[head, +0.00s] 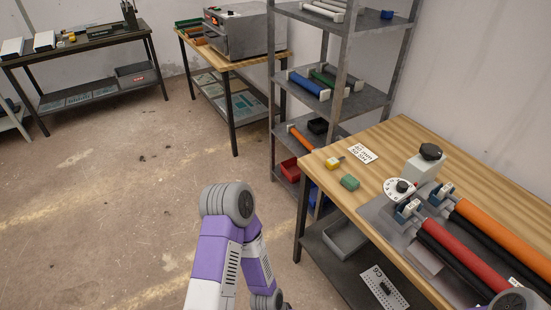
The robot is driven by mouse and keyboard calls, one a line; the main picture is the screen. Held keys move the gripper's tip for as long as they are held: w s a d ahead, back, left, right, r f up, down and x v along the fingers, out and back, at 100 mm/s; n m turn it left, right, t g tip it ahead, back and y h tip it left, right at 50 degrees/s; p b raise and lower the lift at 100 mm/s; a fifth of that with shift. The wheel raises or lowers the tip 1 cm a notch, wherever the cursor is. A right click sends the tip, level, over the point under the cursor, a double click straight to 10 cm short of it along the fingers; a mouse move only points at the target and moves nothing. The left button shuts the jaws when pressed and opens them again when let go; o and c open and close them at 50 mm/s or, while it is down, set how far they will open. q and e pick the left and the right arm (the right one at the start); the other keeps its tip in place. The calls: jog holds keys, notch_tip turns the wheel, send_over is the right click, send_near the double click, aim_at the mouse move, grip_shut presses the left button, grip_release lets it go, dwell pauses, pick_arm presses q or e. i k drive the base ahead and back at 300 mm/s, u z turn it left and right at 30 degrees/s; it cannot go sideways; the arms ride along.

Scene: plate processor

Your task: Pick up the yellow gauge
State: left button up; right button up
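A small yellow object with a pale end, apparently the yellow gauge (334,163), lies on the wooden workbench (407,136) at the right, close to its left edge. My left arm rises from the bottom middle, bent at a grey joint, on the floor side of the bench. Part of my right arm shows at the bottom right corner, over the bench. Neither gripper's fingers can be seen.
A metal shelf (362,98) stands behind. Floor at left is clear.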

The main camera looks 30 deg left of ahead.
aim_at(332, 163)
jog(key=u, duration=1.7)
jog(key=i, duration=2.05)
jog(key=z, duration=2.8)
